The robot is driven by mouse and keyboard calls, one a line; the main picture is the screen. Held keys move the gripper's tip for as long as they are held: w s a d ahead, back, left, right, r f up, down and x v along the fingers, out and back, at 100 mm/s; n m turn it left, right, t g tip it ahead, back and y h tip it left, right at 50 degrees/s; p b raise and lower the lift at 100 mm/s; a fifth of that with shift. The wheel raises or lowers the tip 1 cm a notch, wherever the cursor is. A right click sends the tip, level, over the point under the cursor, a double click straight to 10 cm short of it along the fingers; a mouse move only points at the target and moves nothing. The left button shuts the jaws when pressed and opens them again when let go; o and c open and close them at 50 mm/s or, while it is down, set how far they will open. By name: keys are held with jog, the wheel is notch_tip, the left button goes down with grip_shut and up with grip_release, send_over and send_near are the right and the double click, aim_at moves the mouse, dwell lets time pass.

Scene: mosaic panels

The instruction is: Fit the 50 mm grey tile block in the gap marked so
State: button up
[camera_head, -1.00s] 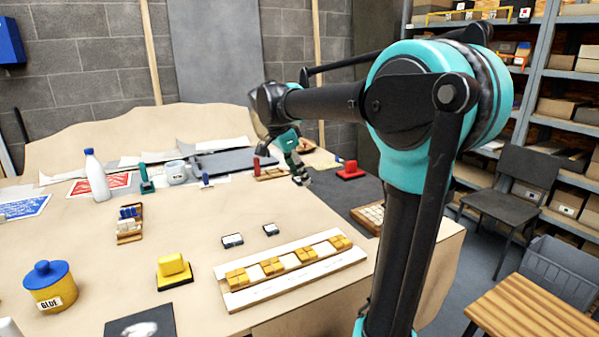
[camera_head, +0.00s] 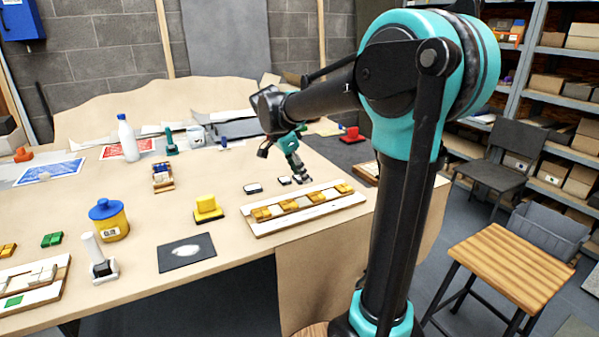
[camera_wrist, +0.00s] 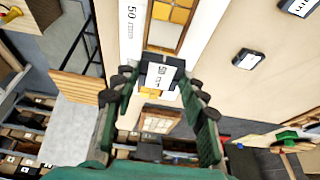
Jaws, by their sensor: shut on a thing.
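My gripper (camera_wrist: 160,88) is shut on a small grey block (camera_wrist: 150,74) with a white label reading 50 mm, as the wrist view shows. The long white mosaic panel (camera_head: 262,229) lies on the table with groups of yellow tiles (camera_head: 318,197) along it. In the head view my gripper (camera_head: 299,179) is at the panel's far side. In the wrist view the block overlaps the panel's tile row, below a yellow tile group (camera_wrist: 170,28). A 50 mm mark (camera_wrist: 130,20) is printed on the panel's white strip. The block hides what lies under it; I cannot tell if it touches.
Two dark blocks with white labels, one (camera_head: 253,188) and another (camera_head: 284,181), lie behind the panel. A yellow block on a dark base (camera_head: 208,208) and a blue-lidded yellow jar (camera_head: 108,220) stand to the left. A wooden-topped stool (camera_head: 515,265) is off the table's right side.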

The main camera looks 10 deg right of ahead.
jog(key=shift+f, duration=0.1)
send_over(303, 201)
jog(key=a, duration=0.1)
jog(key=shift+s+a+f, duration=0.1)
jog(key=shift+s+f, duration=0.05)
jog(key=shift+f, duration=1.25)
jog(key=shift+s+a+f, duration=0.1)
jog(key=shift+s+f, duration=0.05)
jog(key=shift+f, duration=1.2)
jog(key=shift+f, duration=1.1)
jog(key=o, duration=1.3)
jog(key=shift+c, duration=0.2)
jog(key=shift+d, duration=0.1)
jog(key=v, duration=1.2)
